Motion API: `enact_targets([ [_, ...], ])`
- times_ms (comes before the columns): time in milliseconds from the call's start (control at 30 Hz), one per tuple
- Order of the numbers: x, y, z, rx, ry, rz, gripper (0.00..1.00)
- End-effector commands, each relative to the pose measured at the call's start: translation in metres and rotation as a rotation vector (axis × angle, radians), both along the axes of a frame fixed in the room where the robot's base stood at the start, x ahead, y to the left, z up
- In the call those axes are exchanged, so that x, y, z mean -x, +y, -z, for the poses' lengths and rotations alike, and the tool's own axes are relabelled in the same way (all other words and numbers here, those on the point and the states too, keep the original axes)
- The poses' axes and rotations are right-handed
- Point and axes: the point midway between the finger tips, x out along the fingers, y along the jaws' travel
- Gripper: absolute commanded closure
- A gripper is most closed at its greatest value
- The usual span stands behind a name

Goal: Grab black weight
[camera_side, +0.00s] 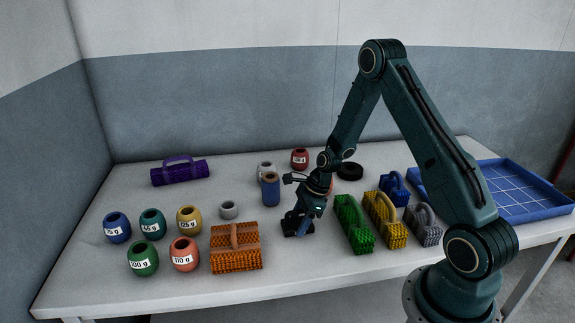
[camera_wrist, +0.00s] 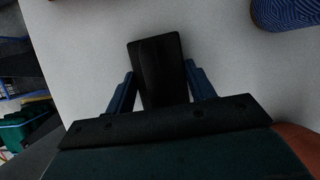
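A black block-like piece (camera_wrist: 156,68), which looks like the black weight, lies between my fingers in the wrist view. In the side view it shows as a dark shape (camera_side: 291,227) low on the table under my gripper (camera_side: 302,222). The blue fingers of my gripper (camera_wrist: 160,86) flank it closely on both sides. I cannot tell whether they press on it or stand just clear. The piece seems at table level, partly hidden by the gripper.
An orange basket (camera_side: 236,261) stands left of my gripper and a green one (camera_side: 354,228) right of it. A blue-tan cylinder (camera_side: 270,190) is close behind. A black disc (camera_side: 350,171) lies farther back. A blue tray (camera_side: 513,195) is at the right.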

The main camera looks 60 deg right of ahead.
Motion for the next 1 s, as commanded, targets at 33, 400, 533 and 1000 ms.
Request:
enact_targets([
  [33,0.0,0.0,0.0,0.0,0.0,0.0,0.59],
  [400,-0.001,0.0,-0.001,0.0,-0.005,-0.001,1.0],
  [533,-0.001,0.0,-0.002,0.0,-0.005,-0.001,1.0],
  [1000,-0.002,0.0,-0.025,0.001,-0.007,0.0,1.0],
])
